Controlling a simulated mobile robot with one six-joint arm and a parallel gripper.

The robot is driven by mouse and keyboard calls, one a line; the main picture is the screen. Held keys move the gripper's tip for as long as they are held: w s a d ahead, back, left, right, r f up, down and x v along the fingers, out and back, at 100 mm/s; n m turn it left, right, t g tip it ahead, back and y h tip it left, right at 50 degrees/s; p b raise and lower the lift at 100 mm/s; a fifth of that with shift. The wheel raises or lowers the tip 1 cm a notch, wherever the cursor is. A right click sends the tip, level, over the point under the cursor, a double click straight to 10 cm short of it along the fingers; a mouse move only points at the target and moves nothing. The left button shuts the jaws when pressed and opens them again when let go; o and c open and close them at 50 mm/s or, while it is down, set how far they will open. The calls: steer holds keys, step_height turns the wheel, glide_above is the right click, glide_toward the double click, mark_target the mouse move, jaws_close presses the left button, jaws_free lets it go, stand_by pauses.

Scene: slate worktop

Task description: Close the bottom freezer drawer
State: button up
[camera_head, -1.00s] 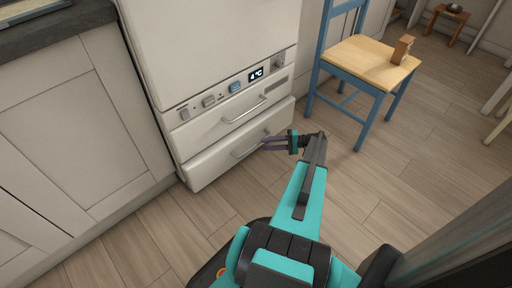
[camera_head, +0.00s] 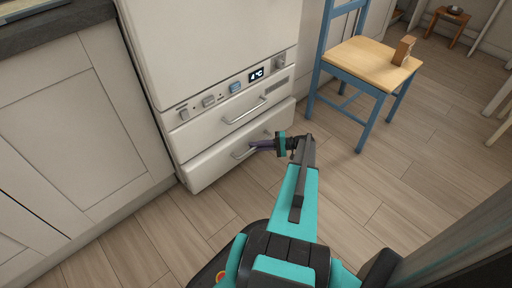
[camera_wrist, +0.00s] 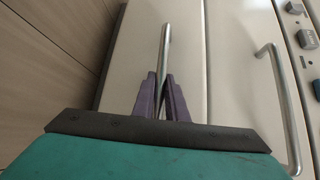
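The bottom freezer drawer (camera_head: 208,168) is a plain white front at the foot of the white fridge-freezer. It stands out a little past the drawer above it. Its metal bar handle (camera_wrist: 166,45) runs between my fingers in the wrist view. In the head view, my gripper (camera_head: 252,147) reaches this handle from the right, and its fingers hide part of the bar. In the wrist view, the two purple fingers of my gripper (camera_wrist: 161,88) are close together, one on each side of the bar, and look shut on it.
The upper drawer (camera_head: 212,122) with its own handle and the control panel (camera_head: 235,88) are above. A blue chair (camera_head: 370,65) with a small wooden object on its seat stands right. A pale cabinet (camera_head: 75,110) is at left. The wooden floor in front is clear.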

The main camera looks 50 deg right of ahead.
mark_target(250, 141)
jaws_close()
steer(key=shift+w+d+p, duration=0.2)
steer(key=shift+w+p, duration=0.4)
steer(key=shift+w, duration=1.5)
steer(key=o, duration=0.6)
jaws_free()
steer(key=shift+c, duration=0.2)
steer(key=shift+o, duration=0.3)
steer(key=shift+s, duration=0.15)
